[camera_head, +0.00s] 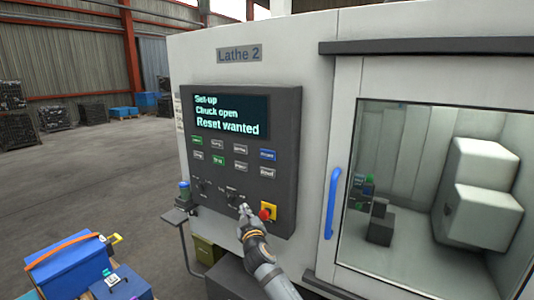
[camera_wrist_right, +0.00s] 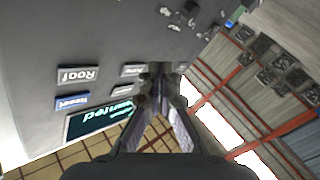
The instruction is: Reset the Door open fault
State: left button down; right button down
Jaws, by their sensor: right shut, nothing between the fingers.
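The control panel (camera_head: 225,187) is on the front of the machine marked "Lathe 2". Its screen (camera_head: 232,116) reads "Set-up", "Chuck open" and "Reset wanted"; no door fault is readable on it. The blue button (camera_head: 267,155) is at the right end of the upper button row; in the right wrist view a blue "Reset" button (camera_wrist_right: 72,101) shows upside down beside the screen (camera_wrist_right: 97,119). My right gripper (camera_head: 243,210) is shut and empty, at the panel's lower part, below the buttons and near a switch. Contact cannot be told. My left gripper is out of view.
A red stop knob (camera_head: 266,214) on a yellow base is just right of my right gripper. The lathe door (camera_head: 346,105) with its blue handle (camera_head: 332,203) looks closed. A blue box (camera_head: 70,268) stands at lower left. Open floor (camera_head: 90,180) lies to the left.

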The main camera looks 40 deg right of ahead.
notch_tip(320, 180, up, 16)
jog(key=s+m+t+h, duration=0.1)
jog(key=s+t+h, duration=0.1)
jog(key=shift+s+a+r+t+p, duration=0.15)
jog(key=shift+s+r+t+p, duration=0.1)
jog(key=shift+s+t+p, duration=0.1)
send_near(262, 151)
jog(key=w+r, duration=0.1)
jog(key=w, duration=0.3)
jog(key=shift+w+d+r+b, duration=0.25)
jog(key=shift+d+b, duration=0.3)
jog(key=shift+d, duration=0.05)
dwell(0.5)
jog(key=shift+w+d, duration=0.15)
jog(key=shift+d, duration=0.2)
